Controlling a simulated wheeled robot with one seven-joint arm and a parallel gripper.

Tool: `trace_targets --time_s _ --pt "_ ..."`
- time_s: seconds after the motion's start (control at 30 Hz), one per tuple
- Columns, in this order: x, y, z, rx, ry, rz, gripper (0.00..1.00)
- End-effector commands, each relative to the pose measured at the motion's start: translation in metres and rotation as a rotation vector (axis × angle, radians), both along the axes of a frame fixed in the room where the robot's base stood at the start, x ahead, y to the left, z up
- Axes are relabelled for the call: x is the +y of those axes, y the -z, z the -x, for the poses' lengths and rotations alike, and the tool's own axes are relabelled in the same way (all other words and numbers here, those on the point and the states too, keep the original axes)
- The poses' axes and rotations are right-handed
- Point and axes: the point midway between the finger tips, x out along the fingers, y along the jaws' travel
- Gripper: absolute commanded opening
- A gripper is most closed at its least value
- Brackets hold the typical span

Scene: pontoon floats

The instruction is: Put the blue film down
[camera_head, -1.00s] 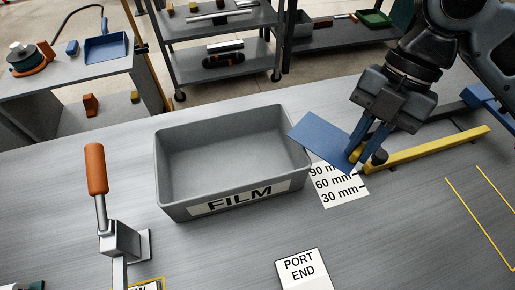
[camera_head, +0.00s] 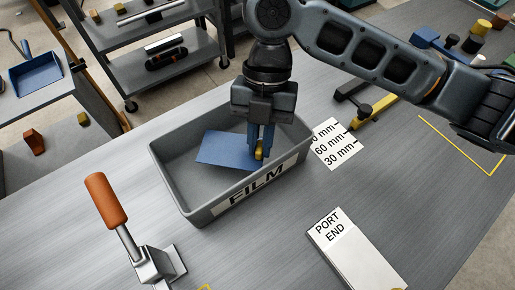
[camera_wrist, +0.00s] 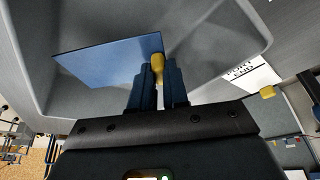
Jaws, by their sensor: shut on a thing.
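The blue film (camera_head: 222,149) is a flat blue sheet held at its right end by my gripper (camera_head: 259,156). My gripper is shut on it, and a small yellow piece shows at the fingertips. The film is over the inside of the grey bin labelled FILM (camera_head: 168,178), within its walls in the picture. In the wrist view the film (camera_wrist: 110,58) reaches left from the fingertips (camera_wrist: 158,68), with the grey bin (camera_wrist: 215,45) around it. I cannot tell whether the film touches the bin floor.
A toggle clamp with an orange handle (camera_head: 106,201) stands in front of the bin at left. A block marked PORT END (camera_head: 350,255) lies at front right. A white measuring card (camera_head: 336,147) and a yellow bar (camera_head: 372,112) are right of the bin.

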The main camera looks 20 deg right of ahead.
Motion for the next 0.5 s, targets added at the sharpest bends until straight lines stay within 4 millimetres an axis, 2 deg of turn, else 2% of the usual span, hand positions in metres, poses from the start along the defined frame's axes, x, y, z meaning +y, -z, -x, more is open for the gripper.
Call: trace_targets --time_s 0.17,0.4,0.5 --pt "0.0 0.012 0.0 0.0 0.001 0.0 0.0" --pt "0.0 0.042 0.0 0.001 0.001 0.001 0.0" --pt "0.0 0.045 0.0 -0.002 -0.001 -0.001 0.0"
